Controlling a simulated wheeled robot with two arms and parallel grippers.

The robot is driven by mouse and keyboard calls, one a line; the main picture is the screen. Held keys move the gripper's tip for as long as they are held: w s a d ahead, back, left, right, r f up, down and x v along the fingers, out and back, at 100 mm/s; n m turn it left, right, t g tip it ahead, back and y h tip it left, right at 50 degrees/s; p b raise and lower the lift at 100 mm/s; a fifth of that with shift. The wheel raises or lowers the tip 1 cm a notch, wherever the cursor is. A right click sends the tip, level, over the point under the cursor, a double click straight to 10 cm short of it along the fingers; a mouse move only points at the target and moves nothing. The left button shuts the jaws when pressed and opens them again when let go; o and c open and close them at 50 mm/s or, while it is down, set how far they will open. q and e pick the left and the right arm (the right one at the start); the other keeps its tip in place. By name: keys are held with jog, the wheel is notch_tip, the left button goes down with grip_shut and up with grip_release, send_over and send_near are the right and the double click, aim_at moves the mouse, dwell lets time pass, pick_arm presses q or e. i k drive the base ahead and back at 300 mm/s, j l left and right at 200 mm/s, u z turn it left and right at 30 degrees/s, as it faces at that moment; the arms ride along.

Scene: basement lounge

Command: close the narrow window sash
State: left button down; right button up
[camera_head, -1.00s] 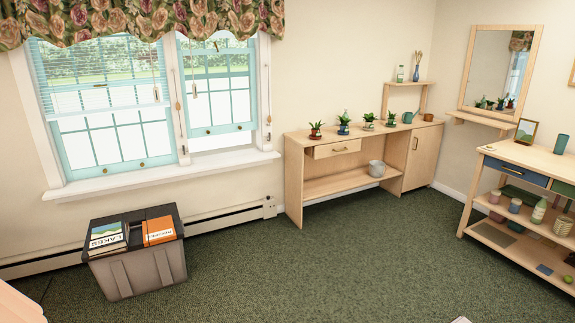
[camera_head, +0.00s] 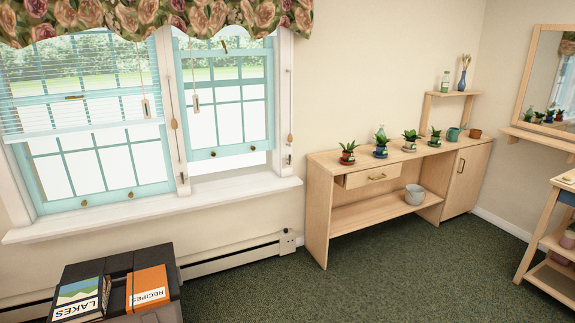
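The narrow window sash (camera_head: 213,153) is the right one of two teal-framed windows, with two small brass lifts on its bottom rail. It is raised, and an open gap (camera_head: 228,164) shows between its bottom rail and the white sill (camera_head: 150,212). The wider window sash (camera_head: 95,202) to its left sits down at the sill, with a blind (camera_head: 85,100) over its upper part. Cords with tassels hang beside both windows. Neither of my grippers is in view.
A baseboard heater (camera_head: 230,258) runs along the wall. A wooden sideboard (camera_head: 318,225) with potted plants stands right of the window. Green carpet (camera_head: 400,285) is clear in front.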

aim_at(218, 152)
jog(key=i+l+u, duration=0.1)
jog(key=i, duration=2.1)
jog(key=i+j+z, duration=0.45)
jog(key=i, duration=0.4)
jog(key=i+j+z, duration=0.45)
jog(key=i+j, duration=0.3)
jog(key=j, duration=0.1)
